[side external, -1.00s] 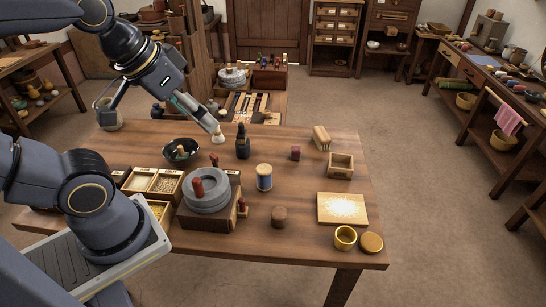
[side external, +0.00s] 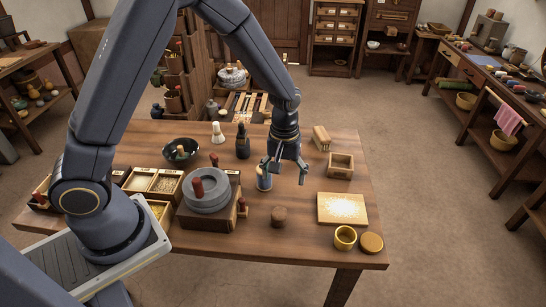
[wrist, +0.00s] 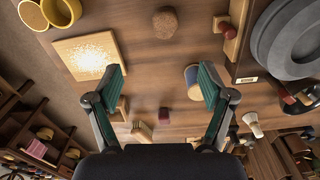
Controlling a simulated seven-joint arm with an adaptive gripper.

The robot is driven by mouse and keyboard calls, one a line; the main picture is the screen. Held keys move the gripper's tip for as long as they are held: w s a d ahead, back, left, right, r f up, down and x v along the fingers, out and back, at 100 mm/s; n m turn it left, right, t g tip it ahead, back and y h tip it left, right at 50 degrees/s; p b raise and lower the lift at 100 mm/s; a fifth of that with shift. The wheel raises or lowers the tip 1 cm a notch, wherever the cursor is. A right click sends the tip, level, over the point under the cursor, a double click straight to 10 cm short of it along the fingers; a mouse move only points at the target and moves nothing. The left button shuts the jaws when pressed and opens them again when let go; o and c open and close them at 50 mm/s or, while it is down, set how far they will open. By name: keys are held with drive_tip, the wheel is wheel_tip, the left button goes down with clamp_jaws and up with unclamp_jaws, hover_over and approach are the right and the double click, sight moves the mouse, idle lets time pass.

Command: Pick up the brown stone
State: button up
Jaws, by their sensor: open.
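The brown stone (side external: 279,216) is a small, round, dark brown lump on the bare table near its front middle. In the wrist view the stone (wrist: 165,24) is at the top centre, beyond my fingertips. My gripper (side external: 284,183) points down above the table, behind the stone in the side view. Its fingers are spread, with nothing held between them. In the wrist view my gripper (wrist: 160,74) shows both fingers apart, with a gap between them.
The stone quern (side external: 208,200) is left of the stone. A pale board (side external: 342,199), a yellow cup (side external: 345,238) and an open wooden box (side external: 341,172) are to the right. Table around the stone is clear.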

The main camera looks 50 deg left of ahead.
sight(280, 212)
drive_tip(key=f, duration=1.2)
drive_tip(key=shift+s+d, duration=0.1)
drive_tip(key=shift+s, duration=0.1)
drive_tip(key=f, duration=0.4)
drive_tip(key=shift+s+a+f, duration=0.1)
drive_tip(key=shift+a, duration=0.3)
drive_tip(key=shift+f, duration=0.55)
drive_tip(key=c, duration=1.5)
